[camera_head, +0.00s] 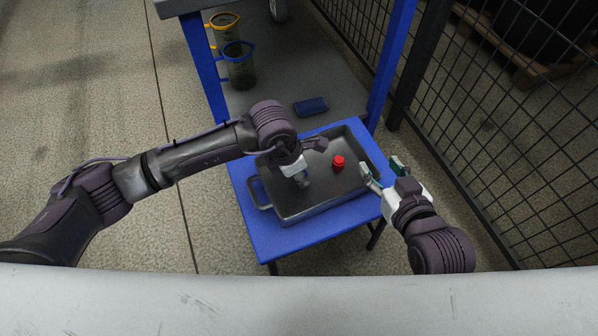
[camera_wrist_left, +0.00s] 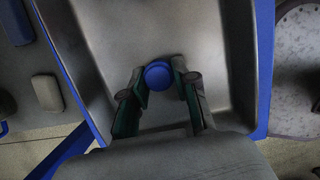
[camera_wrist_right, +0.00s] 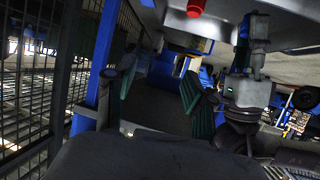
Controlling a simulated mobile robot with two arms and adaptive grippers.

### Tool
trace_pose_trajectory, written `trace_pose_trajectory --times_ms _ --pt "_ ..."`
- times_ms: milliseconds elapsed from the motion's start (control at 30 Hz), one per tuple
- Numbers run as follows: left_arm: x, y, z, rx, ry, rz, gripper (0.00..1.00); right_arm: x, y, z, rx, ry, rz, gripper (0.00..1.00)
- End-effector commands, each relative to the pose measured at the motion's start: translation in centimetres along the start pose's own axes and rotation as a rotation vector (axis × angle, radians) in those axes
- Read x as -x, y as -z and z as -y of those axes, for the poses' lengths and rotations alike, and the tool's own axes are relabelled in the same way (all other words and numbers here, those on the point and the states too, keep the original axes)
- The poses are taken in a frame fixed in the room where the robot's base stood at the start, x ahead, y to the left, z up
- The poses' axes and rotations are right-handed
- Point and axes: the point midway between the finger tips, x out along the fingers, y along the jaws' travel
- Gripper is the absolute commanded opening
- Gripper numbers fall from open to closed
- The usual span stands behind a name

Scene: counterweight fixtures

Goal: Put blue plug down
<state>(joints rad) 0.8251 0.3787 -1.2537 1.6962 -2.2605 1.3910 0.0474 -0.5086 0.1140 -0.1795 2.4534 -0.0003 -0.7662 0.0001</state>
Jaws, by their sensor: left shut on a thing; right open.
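The blue plug (camera_wrist_left: 158,75) shows in the left wrist view as a round blue top between the fingertips of my left gripper (camera_wrist_left: 160,88). That gripper is shut on it, over the inside of the grey tray (camera_head: 318,203). I cannot tell whether the plug touches the tray floor. In the head view my left arm hides the plug, and its gripper (camera_head: 302,181) is over the tray's left part. My right gripper (camera_head: 382,172) is open and empty by the tray's right edge; its fingers also show in the right wrist view (camera_wrist_right: 198,100).
A red plug (camera_head: 338,162) stands in the tray, right of my left gripper. The tray lies on a blue table (camera_head: 262,236). A dark blue box (camera_head: 310,106) and two jugs, one yellow-rimmed (camera_head: 224,30) and one blue-rimmed (camera_head: 239,68), are behind. A mesh fence (camera_head: 480,130) stands at right.

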Motion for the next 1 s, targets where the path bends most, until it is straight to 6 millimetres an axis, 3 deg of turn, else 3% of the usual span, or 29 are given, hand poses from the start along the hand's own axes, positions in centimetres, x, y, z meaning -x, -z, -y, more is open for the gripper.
trace_pose_trajectory --times_ms 900,933,1000 --pt "-0.6 0.2 0.0 0.000 0.000 0.000 0.00 -0.3 2.6 0.3 -0.001 0.007 -0.140 0.54" --pt "-0.6 0.2 0.0 0.000 0.000 0.000 0.32 -0.3 2.6 0.3 -0.001 0.007 -0.140 0.54" --pt "-0.6 0.2 0.0 0.000 0.000 0.000 0.44 -0.3 2.6 0.3 -0.001 0.007 -0.139 0.54"
